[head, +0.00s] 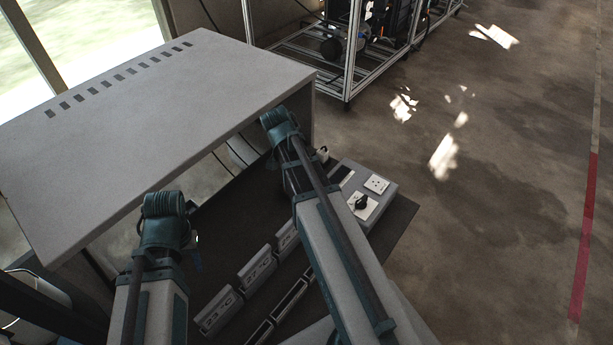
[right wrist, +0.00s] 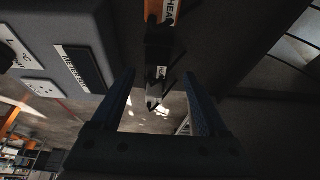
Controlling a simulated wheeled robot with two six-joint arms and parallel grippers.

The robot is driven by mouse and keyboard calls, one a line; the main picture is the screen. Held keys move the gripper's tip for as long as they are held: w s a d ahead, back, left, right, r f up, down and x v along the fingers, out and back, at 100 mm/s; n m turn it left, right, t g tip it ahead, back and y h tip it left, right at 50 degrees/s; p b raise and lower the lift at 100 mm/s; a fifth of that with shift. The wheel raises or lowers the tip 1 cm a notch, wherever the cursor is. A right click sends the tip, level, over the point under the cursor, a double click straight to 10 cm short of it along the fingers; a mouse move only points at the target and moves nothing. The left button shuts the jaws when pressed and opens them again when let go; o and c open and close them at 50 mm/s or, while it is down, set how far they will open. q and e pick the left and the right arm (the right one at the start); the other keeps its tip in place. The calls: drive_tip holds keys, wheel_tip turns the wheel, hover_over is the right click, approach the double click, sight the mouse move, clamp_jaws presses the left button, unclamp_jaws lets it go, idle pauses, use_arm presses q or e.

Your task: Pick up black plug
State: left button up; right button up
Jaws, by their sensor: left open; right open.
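The black plug (head: 361,202) sits on a white socket plate on top of the grey socket box (head: 386,200), right of my right forearm in the head view. In the right wrist view a dark shape at the left edge may be part of it, but I cannot tell. My right gripper (right wrist: 160,75) is open, with its fingers apart. It is mostly hidden behind its arm in the head view. My left gripper (head: 195,256) is open beside its wrist, over the left part of the bench and away from the plug.
The dark bench top (head: 398,222) carries several labelled grey bins (head: 257,268). A grey shelf (head: 130,110) overhangs its back. A black piece (right wrist: 158,45) with an orange label strip shows between my right fingers; contact is unclear. A metal frame rack (head: 350,50) stands behind.

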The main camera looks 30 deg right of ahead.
use_arm(q)
wheel_tip(320, 180, down, 5)
drive_tip(key=b, duration=0.4)
drive_tip(key=shift+d+r+b, duration=0.1)
drive_tip(key=shift+r+b, duration=0.05)
drive_tip(key=shift+b, duration=0.2)
use_arm(e)
drive_tip(key=x, duration=0.5)
drive_tip(key=shift+s+d, duration=0.1)
drive_tip(key=shift+d, duration=0.3)
use_arm(q)
drive_tip(key=shift+r, duration=0.1)
use_arm(e)
drive_tip(key=shift+r, duration=0.1)
drive_tip(key=shift+c, duration=0.3)
clamp_jaws()
